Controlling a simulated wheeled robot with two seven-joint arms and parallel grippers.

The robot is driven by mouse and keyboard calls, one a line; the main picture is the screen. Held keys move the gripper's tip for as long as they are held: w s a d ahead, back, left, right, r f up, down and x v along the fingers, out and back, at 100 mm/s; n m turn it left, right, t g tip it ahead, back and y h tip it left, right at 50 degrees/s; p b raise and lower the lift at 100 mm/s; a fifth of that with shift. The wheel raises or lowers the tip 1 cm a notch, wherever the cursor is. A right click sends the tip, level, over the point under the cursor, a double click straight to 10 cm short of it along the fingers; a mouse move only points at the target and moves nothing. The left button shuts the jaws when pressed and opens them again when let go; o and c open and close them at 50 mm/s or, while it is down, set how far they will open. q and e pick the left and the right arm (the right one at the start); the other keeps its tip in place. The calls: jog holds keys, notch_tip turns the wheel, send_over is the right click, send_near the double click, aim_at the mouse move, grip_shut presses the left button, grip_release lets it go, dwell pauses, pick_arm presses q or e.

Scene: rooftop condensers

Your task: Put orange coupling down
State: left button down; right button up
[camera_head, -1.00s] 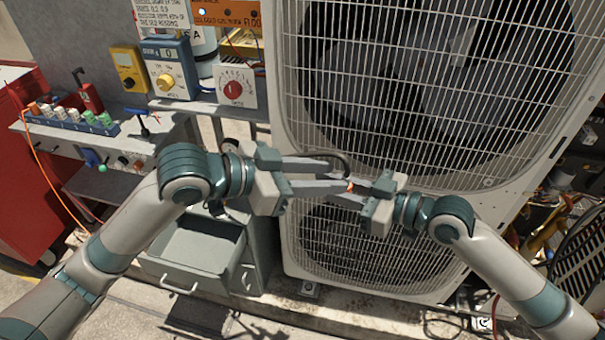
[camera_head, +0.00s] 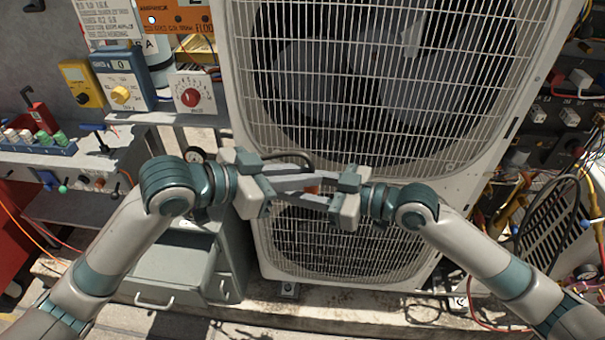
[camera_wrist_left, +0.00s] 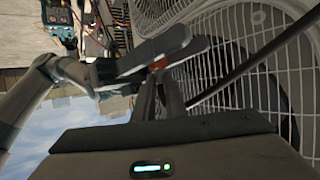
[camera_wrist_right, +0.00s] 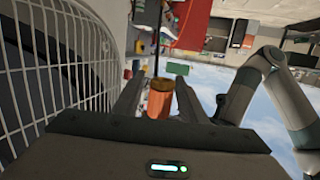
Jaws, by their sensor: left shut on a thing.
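The orange coupling (camera_head: 313,190) is small and partly hidden among the fingers in the head view. My left gripper (camera_head: 307,188) is shut on it. In the left wrist view the coupling (camera_wrist_left: 157,66) shows at the left fingertips, with the right gripper's fingers crossing beyond. My right gripper (camera_head: 322,189) faces the left one, its fingers around the coupling. In the right wrist view the coupling (camera_wrist_right: 160,100) stands between the right fingers with a gap on each side, so the right gripper is open.
A large condenser unit (camera_head: 245,135) with fan grilles stands close behind both grippers. At left are a blue meter (camera_head: 122,78), a yellow meter (camera_head: 82,83) and a bench (camera_head: 70,175). A grey drawer cabinet (camera_head: 230,245) is below. Cables (camera_head: 545,205) hang at the right.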

jog(key=shift+d, duration=0.15)
jog(key=v, duration=1.1)
jog(key=shift+s+d, duration=0.2)
jog(key=shift+d, duration=0.1)
jog(key=shift+w, duration=0.15)
dwell(0.4)
jog(key=w+a+f+m+t+h, duration=0.1)
jog(key=w+a+f+m+t, duration=0.2)
jog(key=f, duration=0.6)
jog(key=w+a+f+m+t+h, duration=0.15)
jog(key=w+a+f, duration=0.35)
jog(key=f, duration=0.5)
jog(key=d+f+m+h, duration=0.3)
jog(key=d+f+h, duration=0.15)
jog(key=f, duration=0.95)
jog(key=s+d+f+m+g+h, duration=0.1)
jog(key=s+d+f+h, duration=0.15)
jog(key=s+f, duration=0.5)
jog(key=s+d+f+m+g+h, duration=0.1)
jog(key=s+d+f, duration=0.25)
jog(key=f, duration=0.75)
jog(key=s+d+f+g+h, duration=0.1)
jog(key=s+f, duration=0.5)
jog(key=s, duration=0.2)
jog(key=s+f+g+h, duration=0.1)
jog(key=s+f, duration=0.6)
jog(key=s, duration=0.2)
jog(key=shift+s+d+m+g, duration=0.25)
jog(key=shift+d+m+g, duration=0.1)
